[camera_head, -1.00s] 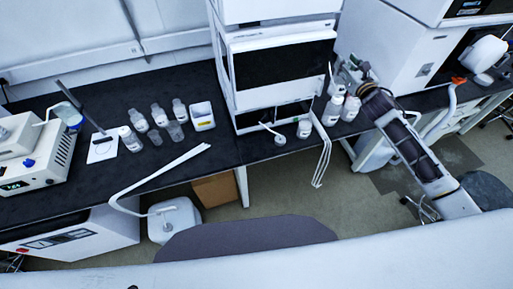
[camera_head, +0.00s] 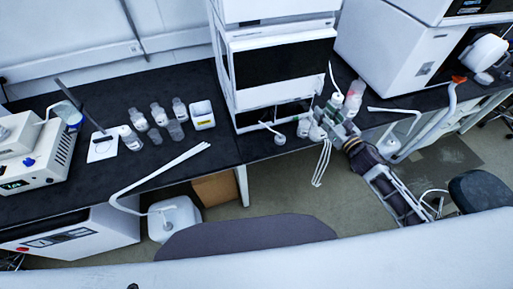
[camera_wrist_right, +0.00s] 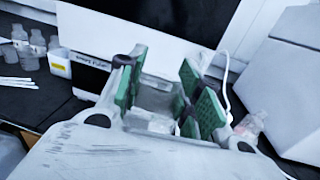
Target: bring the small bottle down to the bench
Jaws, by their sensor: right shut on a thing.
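My right gripper (camera_head: 338,109) is in front of the white instrument, at the front of the bench (camera_head: 218,143). In the right wrist view its green-padded fingers (camera_wrist_right: 158,92) are closed around a pale translucent object, which I take to be the small bottle (camera_wrist_right: 158,101). In the head view a pale cap (camera_head: 336,98) shows between the fingers, and the rest is mostly hidden. I cannot tell whether its base touches the bench. My left gripper is not in view.
A bottle with a pink tint (camera_head: 354,92) stands close to the right of the gripper. Another bottle (camera_head: 303,127) is close to its left. The instrument stack (camera_head: 282,62) rises behind. Several bottles and a white container (camera_head: 202,115) stand further left.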

